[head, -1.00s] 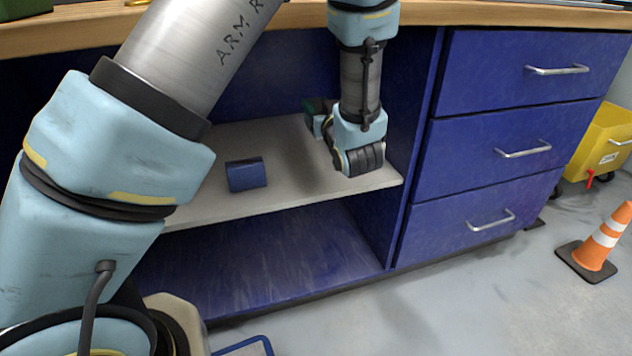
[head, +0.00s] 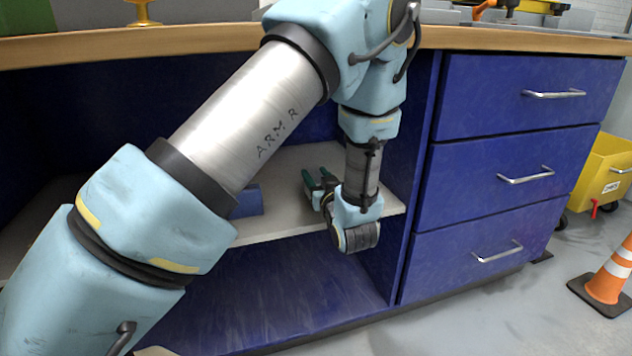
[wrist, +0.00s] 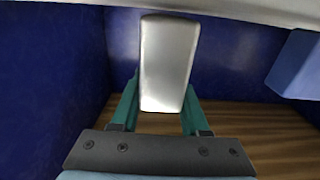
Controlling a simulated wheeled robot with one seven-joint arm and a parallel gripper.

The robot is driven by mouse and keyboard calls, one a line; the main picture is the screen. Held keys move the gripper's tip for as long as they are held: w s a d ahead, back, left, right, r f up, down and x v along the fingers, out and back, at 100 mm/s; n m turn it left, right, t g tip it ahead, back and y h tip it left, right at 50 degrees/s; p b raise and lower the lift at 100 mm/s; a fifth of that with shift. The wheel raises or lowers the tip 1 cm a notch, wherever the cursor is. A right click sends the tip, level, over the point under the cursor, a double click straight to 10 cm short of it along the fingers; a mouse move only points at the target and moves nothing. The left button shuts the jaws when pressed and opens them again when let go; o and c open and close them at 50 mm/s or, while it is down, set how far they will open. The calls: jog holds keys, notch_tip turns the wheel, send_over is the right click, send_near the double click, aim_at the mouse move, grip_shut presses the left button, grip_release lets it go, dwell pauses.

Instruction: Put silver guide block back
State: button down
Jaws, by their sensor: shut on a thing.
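The silver guide block (wrist: 168,60) is a pale, smooth, flat-faced piece in the middle of the wrist view. My gripper (wrist: 160,98) is shut on it, with a green finger on either side. In the head view my gripper (head: 317,176) is inside the open bay, at the right part of the shelf, above or near the shelf surface. I cannot make out the silver block in the head view. Whether the block touches the shelf is not clear.
The grey shelf (head: 282,222) runs across the bay; it also shows along the top of the wrist view (wrist: 235,8). A blue block (head: 248,202) stands on it to the left, partly behind my arm. Blue drawers (head: 515,165) are on the right. A traffic cone (head: 612,275) stands on the floor.

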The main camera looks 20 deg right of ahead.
jog(key=shift+f, duration=0.25)
jog(key=shift+c, duration=2)
grip_release()
jog(key=shift+f, duration=0.1)
jog(key=shift+s, duration=0.15)
jog(key=s+a+p, duration=0.1)
jog(key=s+p, duration=0.1)
jog(key=s, duration=0.9)
jog(key=shift+s+a, duration=0.25)
jog(key=shift+s, duration=0.1)
